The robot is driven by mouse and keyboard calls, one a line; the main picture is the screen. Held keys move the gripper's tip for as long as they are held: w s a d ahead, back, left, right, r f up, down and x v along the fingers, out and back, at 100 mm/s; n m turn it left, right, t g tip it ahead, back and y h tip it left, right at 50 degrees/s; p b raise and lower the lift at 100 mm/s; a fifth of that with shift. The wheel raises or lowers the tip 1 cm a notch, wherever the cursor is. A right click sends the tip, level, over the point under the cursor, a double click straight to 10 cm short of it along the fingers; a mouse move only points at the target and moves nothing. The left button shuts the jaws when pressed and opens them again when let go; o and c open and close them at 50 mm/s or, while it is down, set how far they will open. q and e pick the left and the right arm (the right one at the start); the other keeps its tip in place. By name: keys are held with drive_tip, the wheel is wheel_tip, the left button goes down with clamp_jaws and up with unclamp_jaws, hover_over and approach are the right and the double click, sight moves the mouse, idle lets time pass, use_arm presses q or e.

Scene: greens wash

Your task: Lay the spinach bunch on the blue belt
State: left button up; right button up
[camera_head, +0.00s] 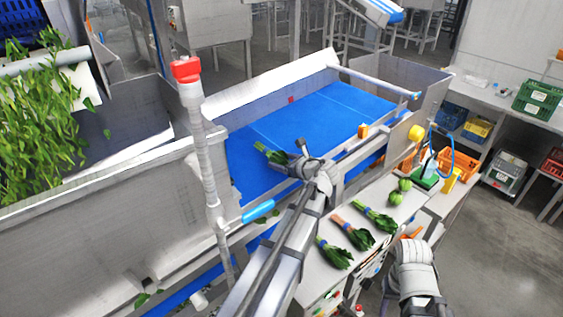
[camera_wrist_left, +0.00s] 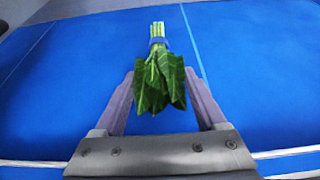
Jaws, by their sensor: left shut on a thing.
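The spinach bunch (camera_head: 270,153) is dark green with pale stems and a blue band. It is over the near part of the blue belt (camera_head: 330,112), beyond the belt's near edge. My left gripper (camera_head: 298,160) is shut on it. In the left wrist view the bunch (camera_wrist_left: 157,82) lies between the two fingers (camera_wrist_left: 160,100), leaves toward the gripper and stems pointing away, with the blue belt (camera_wrist_left: 70,75) behind it. I cannot tell whether it touches the belt.
Several other leafy bunches (camera_head: 353,233) lie on the pale counter (camera_head: 385,243) in front of the belt. A grey post with a red cap (camera_head: 186,69) stands left of the belt. Loose leaves (camera_head: 40,125) fill the left side. The belt around the held bunch is clear.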

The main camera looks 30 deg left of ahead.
use_arm(q)
drive_tip(key=o, duration=1.3)
drive_tip(key=shift+o, duration=0.2)
drive_tip(key=p+v, duration=0.2)
drive_tip(key=v, duration=0.4)
drive_tip(key=shift+s+d+r+p, duration=0.1)
drive_tip(key=shift+d+r+p, duration=0.05)
drive_tip(key=shift+r+p, duration=0.15)
drive_tip(key=shift+s+d+r, duration=0.1)
drive_tip(key=shift+s+d, duration=0.15)
drive_tip(key=shift+d, duration=0.3)
